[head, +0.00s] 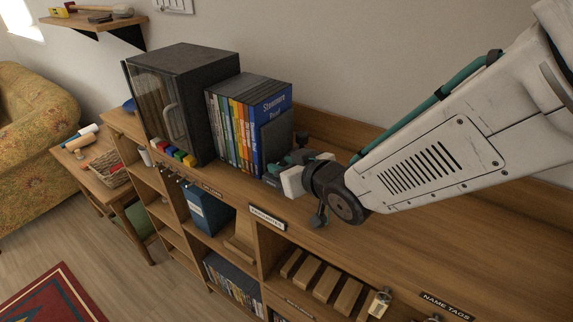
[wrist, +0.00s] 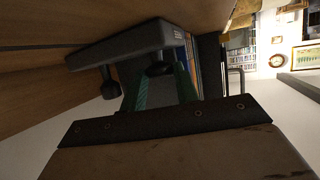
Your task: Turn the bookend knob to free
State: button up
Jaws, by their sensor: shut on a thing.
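The dark grey bookend (head: 277,137) stands upright against the right end of a row of DVDs (head: 246,120) on the shelf top. In the wrist view, part of the bookend (wrist: 120,45) shows as a dark slab ahead of my gripper. My gripper (head: 285,165) reaches in from the right, low beside the bookend. Its green fingers (wrist: 164,80) are closed around a black knob (wrist: 160,69). Another black knob-like part (wrist: 109,84) on a short stem is left of the fingers, outside them. The knob's setting cannot be read.
A dark glass-front cabinet (head: 185,85) stands left of the DVDs, with several coloured blocks (head: 175,152) before it. The wall (head: 350,60) is close behind. The shelf top (head: 430,240) right of my gripper is mostly clear. Open compartments with wooden blocks (head: 325,282) lie below.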

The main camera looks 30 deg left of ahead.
jog(key=shift+m+t, duration=0.3)
jog(key=o, duration=0.9)
jog(key=v, duration=0.7)
jog(key=shift+s+d+r, duration=0.25)
jog(key=shift+r, duration=0.05)
jog(key=shift+h, duration=0.3)
